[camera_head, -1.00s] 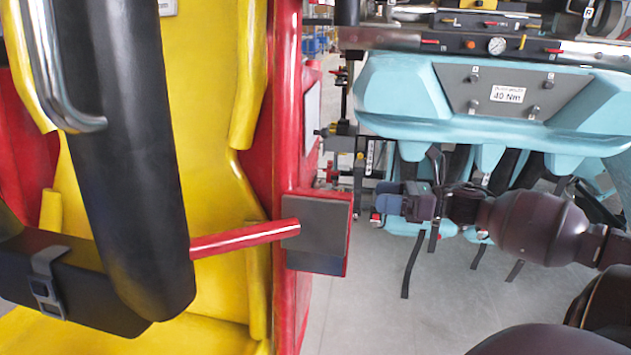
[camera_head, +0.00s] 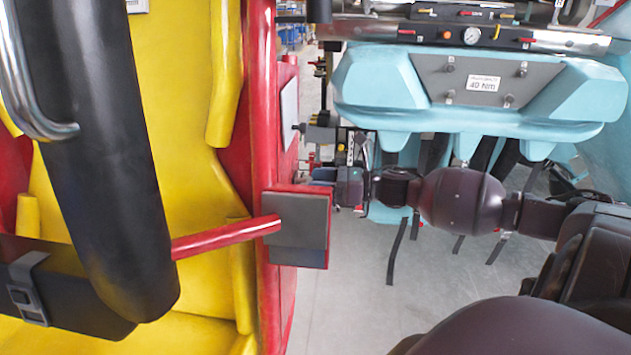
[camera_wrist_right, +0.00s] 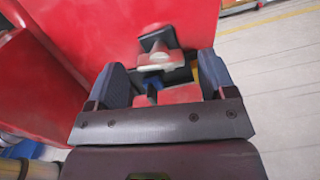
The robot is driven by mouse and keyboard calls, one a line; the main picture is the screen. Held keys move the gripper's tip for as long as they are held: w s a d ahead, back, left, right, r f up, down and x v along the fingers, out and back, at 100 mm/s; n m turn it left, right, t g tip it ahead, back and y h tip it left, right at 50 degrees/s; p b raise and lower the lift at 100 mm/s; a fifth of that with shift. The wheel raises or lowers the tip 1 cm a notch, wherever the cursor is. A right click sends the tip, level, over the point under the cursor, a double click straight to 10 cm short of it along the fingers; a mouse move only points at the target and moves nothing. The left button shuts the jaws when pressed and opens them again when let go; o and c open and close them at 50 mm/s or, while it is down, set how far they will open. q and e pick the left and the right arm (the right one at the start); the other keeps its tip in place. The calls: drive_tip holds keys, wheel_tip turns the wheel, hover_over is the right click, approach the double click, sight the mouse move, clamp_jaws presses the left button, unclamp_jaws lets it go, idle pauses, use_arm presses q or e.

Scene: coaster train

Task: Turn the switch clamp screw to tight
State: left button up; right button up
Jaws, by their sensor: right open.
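My right gripper (camera_head: 322,180) reaches in from the right, close to the red side of the seat car, just behind a grey pad on a red bracket. In the right wrist view my right gripper (camera_wrist_right: 160,78) is open, with one dark finger on each side. Ahead of and between the fingers is a small dark-capped, pale and red fitting (camera_wrist_right: 158,50) near the red panel. I cannot tell whether it is the switch clamp screw, or whether the fingers touch it. No screw is clearly seen in the head view. My left gripper is not in view.
The grey pad (camera_head: 298,220) and a red bar (camera_head: 225,238) stand in front of the red side. A dark fitting (camera_head: 320,133) sits just above my gripper. A light-blue seat unit (camera_head: 480,125) with hanging straps is at the back. Grey floor (camera_head: 345,300) is free below my arm.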

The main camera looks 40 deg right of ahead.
drive_tip(key=shift+w+a, duration=0.25)
drive_tip(key=shift+w, duration=0.1)
drive_tip(key=c, duration=0.9)
drive_tip(key=shift+c, duration=0.2)
